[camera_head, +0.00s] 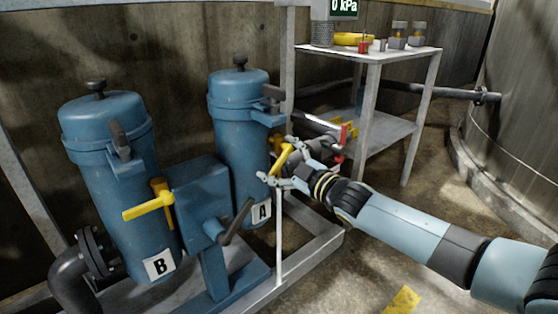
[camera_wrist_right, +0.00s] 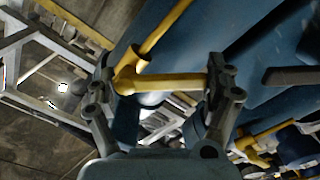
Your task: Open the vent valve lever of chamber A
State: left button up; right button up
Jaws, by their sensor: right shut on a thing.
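Chamber A (camera_head: 228,150) is the blue upright canister with a white "A" label, right of chamber B. Its yellow vent valve lever (camera_head: 284,156) is at its right side, partly covered by my gripper. My right gripper (camera_head: 279,162) reaches in from the right and has its fingers around this lever. In the right wrist view the yellow lever (camera_wrist_right: 165,83) spans between the two fingers of the gripper (camera_wrist_right: 158,95), touching them at both ends. A second yellow bar runs up from its left end. My left gripper is not in view.
Chamber B (camera_head: 105,190), with its own yellow lever (camera_head: 148,207), stands at the left. A blue pedestal with a dark handle (camera_head: 236,220) stands between the canisters in front. A metal shelf table (camera_head: 392,54) is behind my right arm. Open floor lies at the lower right.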

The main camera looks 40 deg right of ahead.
jog(key=n, duration=0.2)
jog(key=d+f+n, duration=0.1)
jog(key=n, duration=0.1)
jog(key=shift+n+b, duration=0.3)
jog(key=shift+b, duration=0.1)
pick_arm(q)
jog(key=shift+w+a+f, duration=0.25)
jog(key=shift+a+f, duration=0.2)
pick_arm(e)
jog(key=shift+d+f+n, duration=0.1)
jog(key=shift+d+n, duration=0.25)
jog(key=shift+n, duration=0.9)
jog(key=shift+d+f+n, duration=0.1)
jog(key=shift+d+n, duration=0.25)
jog(key=shift+n, duration=0.9)
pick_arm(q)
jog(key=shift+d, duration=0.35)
pick_arm(e)
jog(key=o, duration=1.5)
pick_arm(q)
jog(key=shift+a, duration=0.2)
pick_arm(e)
jog(key=s, duration=1.2)
jog(key=shift+d, duration=0.45)
